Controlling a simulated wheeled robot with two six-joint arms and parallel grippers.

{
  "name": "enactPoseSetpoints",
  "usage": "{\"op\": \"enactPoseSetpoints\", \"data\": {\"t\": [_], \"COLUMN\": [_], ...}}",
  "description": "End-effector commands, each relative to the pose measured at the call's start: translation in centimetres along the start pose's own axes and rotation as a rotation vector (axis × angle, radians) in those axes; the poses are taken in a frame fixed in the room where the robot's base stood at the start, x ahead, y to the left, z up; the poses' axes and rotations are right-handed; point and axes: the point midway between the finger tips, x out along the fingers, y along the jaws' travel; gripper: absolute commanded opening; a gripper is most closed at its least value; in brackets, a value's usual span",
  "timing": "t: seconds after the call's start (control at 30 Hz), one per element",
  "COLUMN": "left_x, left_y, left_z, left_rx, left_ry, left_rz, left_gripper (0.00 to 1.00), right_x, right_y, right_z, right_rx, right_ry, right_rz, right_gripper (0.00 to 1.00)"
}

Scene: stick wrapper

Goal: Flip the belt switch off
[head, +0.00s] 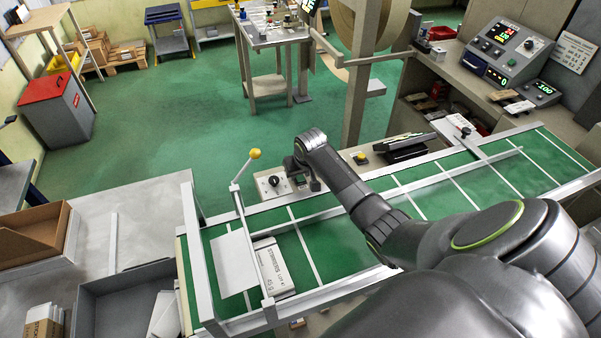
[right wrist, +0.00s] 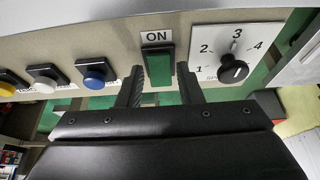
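The belt switch (right wrist: 158,68) is a green rocker on a beige panel in the right wrist view, under a label (right wrist: 156,37) reading ON. My right gripper (right wrist: 160,80) is open, its two dark fingers apart on either side of the rocker's lower part. I cannot tell whether they touch it. In the head view my right gripper (head: 302,178) is at the panel along the belt's far edge, and the switch is hidden there. The green belt (head: 335,235) lies below my right arm. My left gripper is not in view.
In the head view, a yellow-knobbed lever (head: 254,154) stands left of my gripper. A white carton (head: 272,268) lies on the belt's left end.

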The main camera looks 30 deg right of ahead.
Motion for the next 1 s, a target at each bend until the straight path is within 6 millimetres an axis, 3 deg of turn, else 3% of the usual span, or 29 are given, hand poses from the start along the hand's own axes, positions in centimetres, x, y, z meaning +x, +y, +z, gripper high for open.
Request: {"op": "enactPoseSetpoints", "data": {"t": [0.03,0.23,0.7,1.0], "left_x": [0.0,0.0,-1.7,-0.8], "left_y": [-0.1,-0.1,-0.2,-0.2], "left_z": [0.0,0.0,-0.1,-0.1], "left_rx": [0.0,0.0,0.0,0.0], "left_ry": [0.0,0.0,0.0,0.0], "left_rz": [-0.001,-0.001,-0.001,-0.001], "left_gripper": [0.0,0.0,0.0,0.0], "right_x": [0.0,0.0,-0.1,0.3], "right_y": [0.0,0.0,0.0,0.0], "right_z": [0.0,0.0,-0.8,-1.2], "right_rx": [0.0,0.0,0.001,0.001], "right_ry": [0.0,0.0,-0.174,-0.334], "right_rz": [0.0,0.0,0.002,0.001], "right_gripper": [0.26,0.01,0.01,0.01]}}
